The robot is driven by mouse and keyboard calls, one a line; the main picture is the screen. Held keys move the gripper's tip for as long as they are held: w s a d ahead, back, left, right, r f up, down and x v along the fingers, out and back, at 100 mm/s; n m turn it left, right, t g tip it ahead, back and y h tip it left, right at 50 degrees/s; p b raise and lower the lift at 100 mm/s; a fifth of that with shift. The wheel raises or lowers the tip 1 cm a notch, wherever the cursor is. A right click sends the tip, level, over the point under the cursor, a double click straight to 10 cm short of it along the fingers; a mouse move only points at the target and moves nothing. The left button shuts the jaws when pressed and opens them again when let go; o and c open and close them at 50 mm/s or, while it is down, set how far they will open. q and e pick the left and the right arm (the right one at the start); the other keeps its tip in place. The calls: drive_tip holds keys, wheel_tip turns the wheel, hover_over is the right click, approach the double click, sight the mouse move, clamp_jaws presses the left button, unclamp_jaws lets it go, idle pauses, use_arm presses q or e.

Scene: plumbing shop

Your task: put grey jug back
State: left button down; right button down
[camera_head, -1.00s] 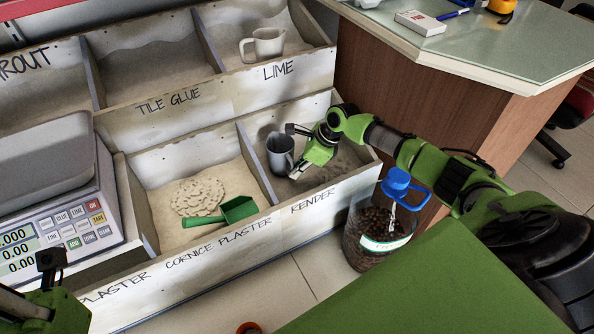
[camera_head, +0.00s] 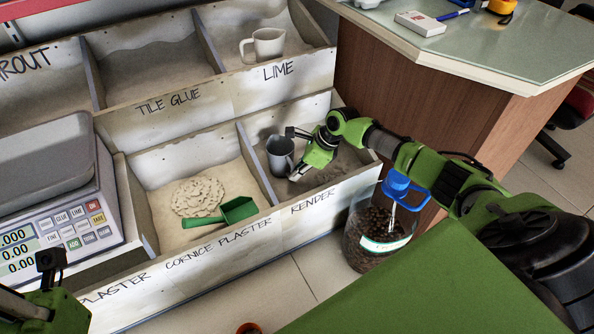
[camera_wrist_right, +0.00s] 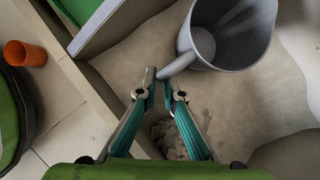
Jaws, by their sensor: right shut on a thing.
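My right gripper (camera_head: 297,172) is at the jug's handle, low in the bin. In the right wrist view its fingertips (camera_wrist_right: 164,82) are closed on the handle's end.
A green scoop (camera_head: 238,209) lies in the CORNICE PLASTER bin beside it. A cream jug (camera_head: 265,44) stands in the LIME bin. A scale (camera_head: 75,215) is at the left. A clear bottle with a blue cap (camera_head: 372,238) stands on the floor by the RENDER bin.

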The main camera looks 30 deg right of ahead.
drive_tip(key=c, duration=2.1)
unclamp_jaws()
drive_tip(key=v, duration=1.2)
drive_tip(key=shift+f, duration=0.1)
